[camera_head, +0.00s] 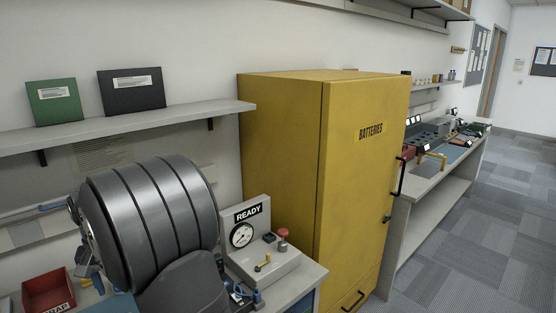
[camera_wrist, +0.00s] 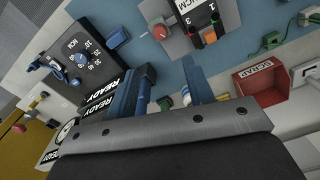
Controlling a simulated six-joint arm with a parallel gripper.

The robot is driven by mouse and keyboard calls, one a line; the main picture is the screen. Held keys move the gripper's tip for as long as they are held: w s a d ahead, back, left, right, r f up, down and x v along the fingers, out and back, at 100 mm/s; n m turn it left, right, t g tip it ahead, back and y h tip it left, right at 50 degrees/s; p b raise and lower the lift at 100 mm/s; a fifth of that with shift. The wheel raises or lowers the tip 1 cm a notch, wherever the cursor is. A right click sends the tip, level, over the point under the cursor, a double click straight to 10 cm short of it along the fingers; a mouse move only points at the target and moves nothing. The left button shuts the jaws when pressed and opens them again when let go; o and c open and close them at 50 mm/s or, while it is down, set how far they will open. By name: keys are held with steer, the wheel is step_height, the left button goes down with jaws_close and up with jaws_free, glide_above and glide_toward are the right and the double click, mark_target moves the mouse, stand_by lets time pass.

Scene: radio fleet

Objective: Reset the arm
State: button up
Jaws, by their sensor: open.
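My gripper (camera_wrist: 168,68) shows in the wrist view as two blue fingers set apart on a grey metal bar. The gap between them is empty, and blue work surface shows beyond it. My large dark grey arm link (camera_head: 150,220) fills the lower left of the head view and hides much of the bench there. I cannot make out the gripper in the head view.
A red scrap bin (camera_head: 48,288) is left of my arm; a READY gauge panel (camera_head: 243,236) stands right of it, before a yellow cabinet (camera_head: 280,150). The wrist view shows a black dial box (camera_wrist: 75,58) and a grey meter unit (camera_wrist: 195,25).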

step_height(320, 180, down, 14)
steer(key=shift+f, duration=0.1)
stand_by(0.5)
step_height(320, 180, up, 18)
step_height(320, 180, down, 18)
steer(key=shift+r, duration=0.25)
steer(key=shift+f, duration=0.35)
steer(key=n, duration=0.5)
steer(key=shift+r, duration=0.1)
steer(key=n, duration=0.4)
steer(key=shift+n, duration=0.3)
steer(key=n, duration=0.8)
steer(key=shift+n, duration=0.3)
